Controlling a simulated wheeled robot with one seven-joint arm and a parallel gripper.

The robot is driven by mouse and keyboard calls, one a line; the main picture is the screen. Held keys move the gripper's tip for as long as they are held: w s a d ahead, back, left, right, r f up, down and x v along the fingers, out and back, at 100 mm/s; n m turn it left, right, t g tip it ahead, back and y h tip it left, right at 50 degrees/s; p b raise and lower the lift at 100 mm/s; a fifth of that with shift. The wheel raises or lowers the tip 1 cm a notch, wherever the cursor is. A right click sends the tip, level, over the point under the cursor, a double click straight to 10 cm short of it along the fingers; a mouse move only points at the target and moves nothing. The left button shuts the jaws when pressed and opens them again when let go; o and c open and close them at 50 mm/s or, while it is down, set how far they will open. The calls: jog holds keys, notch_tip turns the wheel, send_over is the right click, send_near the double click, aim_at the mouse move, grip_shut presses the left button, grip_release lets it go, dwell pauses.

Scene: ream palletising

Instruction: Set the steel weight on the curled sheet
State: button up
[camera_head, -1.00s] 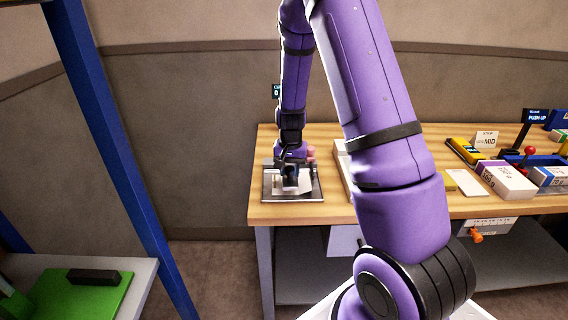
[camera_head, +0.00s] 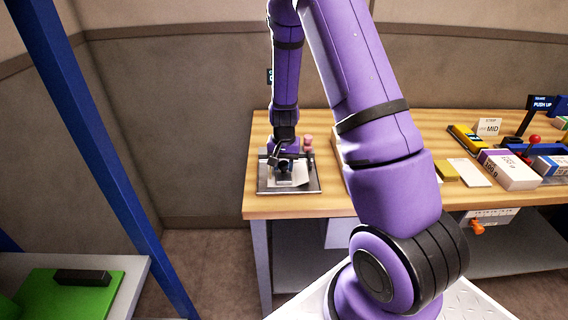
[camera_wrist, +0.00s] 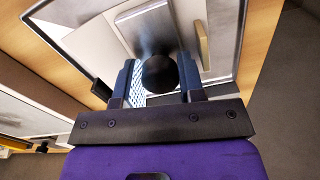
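The curled sheet (camera_head: 302,176) is white and lies on a dark-rimmed steel tray (camera_head: 315,186) at the left end of the wooden bench. My gripper (camera_head: 285,166) points down over the tray's middle and hides part of the sheet. In the wrist view my gripper (camera_wrist: 158,75) has its fingers on both sides of a round black knob (camera_wrist: 160,73), which appears to belong to the steel weight. The grey steel body of the weight (camera_wrist: 148,32) shows beyond the knob. The fingers look closed on the knob. Whether the weight touches the sheet is hidden.
Small pink pieces (camera_head: 308,142) stand behind the tray. A tan bar (camera_wrist: 202,45) lies beside the weight. Labelled boxes (camera_head: 510,170) and a yellow block (camera_head: 446,171) are at the right of the bench. A blue post (camera_head: 100,150) and a green board (camera_head: 62,297) are at left.

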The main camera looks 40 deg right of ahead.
jog(key=shift+o, duration=0.5)
notch_tip(320, 180, up, 12)
jog(key=r, duration=0.1)
notch_tip(320, 180, up, 16)
jog(key=n+t, duration=0.3)
jog(key=n, duration=0.1)
send_over(283, 163)
jog(key=s+a, duration=0.8)
jog(key=s, duration=0.2)
jog(key=s+a+r+n+t, duration=0.1)
jog(key=s+a+r+n, duration=0.1)
jog(key=s, duration=0.6)
jog(key=s+a+r+n+t, duration=0.1)
jog(key=s+a+r+n, duration=0.1)
jog(key=s+r, duration=0.3)
jog(key=shift+s+a+n, duration=0.3)
jog(key=shift+s+a, duration=0.1)
jog(key=shift+s, duration=1.35)
jog(key=shift+r, duration=0.1)
